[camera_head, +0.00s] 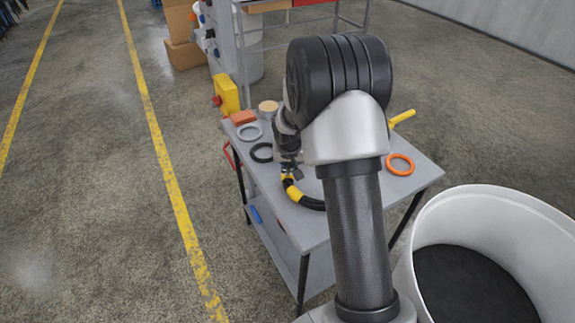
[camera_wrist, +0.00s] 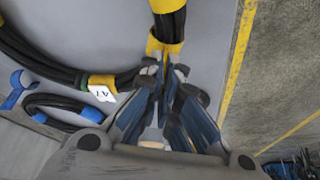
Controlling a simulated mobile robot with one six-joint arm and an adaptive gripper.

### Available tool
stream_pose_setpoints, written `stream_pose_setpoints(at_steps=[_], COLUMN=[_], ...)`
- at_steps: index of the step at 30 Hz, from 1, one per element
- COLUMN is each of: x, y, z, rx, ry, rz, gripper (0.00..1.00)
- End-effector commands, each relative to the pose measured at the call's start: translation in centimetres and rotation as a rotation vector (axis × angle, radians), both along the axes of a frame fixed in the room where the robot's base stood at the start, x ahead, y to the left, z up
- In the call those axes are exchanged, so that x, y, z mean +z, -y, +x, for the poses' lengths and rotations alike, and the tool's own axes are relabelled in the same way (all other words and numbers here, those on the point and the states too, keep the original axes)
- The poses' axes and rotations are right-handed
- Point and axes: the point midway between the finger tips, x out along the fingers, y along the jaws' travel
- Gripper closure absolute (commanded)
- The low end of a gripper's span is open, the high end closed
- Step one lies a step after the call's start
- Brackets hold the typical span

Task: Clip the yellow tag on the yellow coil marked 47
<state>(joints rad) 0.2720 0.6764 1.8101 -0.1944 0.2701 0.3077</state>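A black hose coil with yellow bands lies on the grey table, partly hidden by my arm; its yellow band (camera_head: 293,193) shows just below my gripper (camera_head: 288,168). In the wrist view, my gripper (camera_wrist: 164,72) has its fingers close together, with a yellow piece, apparently the yellow tag (camera_wrist: 155,46), at the tips. This piece touches or overlaps the black hose (camera_wrist: 168,27); I cannot tell whether it encloses it. A yellow band (camera_wrist: 167,5) is above it. A white label (camera_wrist: 101,88) with a small, unclear mark sits by another band on the left.
The table (camera_head: 305,226) also holds a grey ring (camera_head: 249,132), a black ring (camera_head: 261,153) and an orange ring (camera_head: 400,164). A blue-ended black coil (camera_wrist: 62,104) lies left in the wrist view. A white bin (camera_head: 530,225) stands right of the table.

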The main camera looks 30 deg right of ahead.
Motion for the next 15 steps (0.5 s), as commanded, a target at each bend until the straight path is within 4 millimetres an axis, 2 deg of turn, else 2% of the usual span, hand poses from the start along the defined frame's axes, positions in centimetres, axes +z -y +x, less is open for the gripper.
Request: stream_pose_setpoints(at_steps=[2, 11, 15], x=[-0.03, -0.02, -0.01], y=[-0.01, -0.01, 0.0], z=[-0.02, -0.01, 0.0], rx=[0.0, 0.0, 0.0], ry=[-0.001, 0.0, 0.0], rz=[0.0, 0.0, 0.0], gripper=[0.92, 0.72, 0.72])
